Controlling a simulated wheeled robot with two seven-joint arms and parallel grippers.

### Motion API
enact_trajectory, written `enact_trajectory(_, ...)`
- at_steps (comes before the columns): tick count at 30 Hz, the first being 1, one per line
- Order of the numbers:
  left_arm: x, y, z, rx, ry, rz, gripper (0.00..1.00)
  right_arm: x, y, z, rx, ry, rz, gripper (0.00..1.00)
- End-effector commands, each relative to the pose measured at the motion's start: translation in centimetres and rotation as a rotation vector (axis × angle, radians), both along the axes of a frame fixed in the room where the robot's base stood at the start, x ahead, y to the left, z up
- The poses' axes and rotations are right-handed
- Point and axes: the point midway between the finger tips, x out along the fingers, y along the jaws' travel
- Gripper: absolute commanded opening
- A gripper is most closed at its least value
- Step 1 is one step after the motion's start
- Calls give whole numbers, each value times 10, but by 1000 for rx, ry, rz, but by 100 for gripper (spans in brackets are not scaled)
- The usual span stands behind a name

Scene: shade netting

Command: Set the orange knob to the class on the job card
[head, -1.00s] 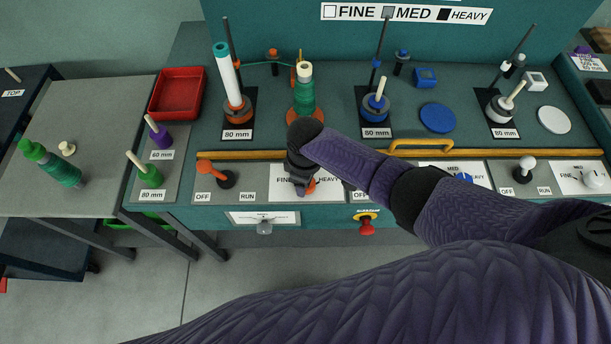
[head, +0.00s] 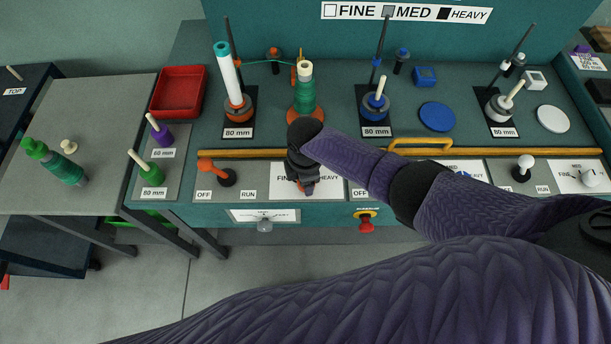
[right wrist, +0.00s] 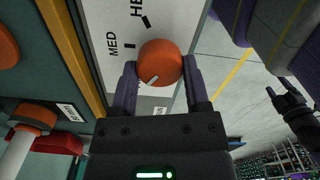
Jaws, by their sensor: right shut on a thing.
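The orange knob (right wrist: 161,63) sits on a white plate (right wrist: 118,62) between the fingers of my right gripper (right wrist: 158,90), which is shut on it. Its white pointer line slants down-left in the right wrist view. In the head view my right gripper (head: 303,188) stands over the plate and hides most of the knob. A white card (head: 588,63) at the right back carries small print I cannot read surely. My left gripper (right wrist: 292,103) hangs apart over the floor with its fingers spread.
An orange lever (head: 218,172) between OFF and RUN is left of the plate. A yellow rail (head: 240,154) runs behind it. A red stop button (head: 366,226) is on the front face. A green cone (head: 304,98) and spindles stand behind. A red tray (head: 178,92) is at left.

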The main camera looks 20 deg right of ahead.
Motion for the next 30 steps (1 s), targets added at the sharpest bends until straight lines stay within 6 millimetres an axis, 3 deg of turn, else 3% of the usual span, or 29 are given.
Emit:
enact_trajectory(15,1,0,0,0,-2,-1,66,0,0,0,-1,1,19,1)
enact_trajectory(16,1,0,0,0,-2,-1,66,0,0,0,-1,1,19,64)
enact_trajectory(20,1,1,0,1,-2,-2,66,0,0,0,-1,1,18,91)
enact_trajectory(21,1,1,0,2,-2,-2,66,0,0,0,-1,1,18,95)
enact_trajectory(30,1,2,5,3,-3,-2,66,0,0,7,0,-1,18,95)
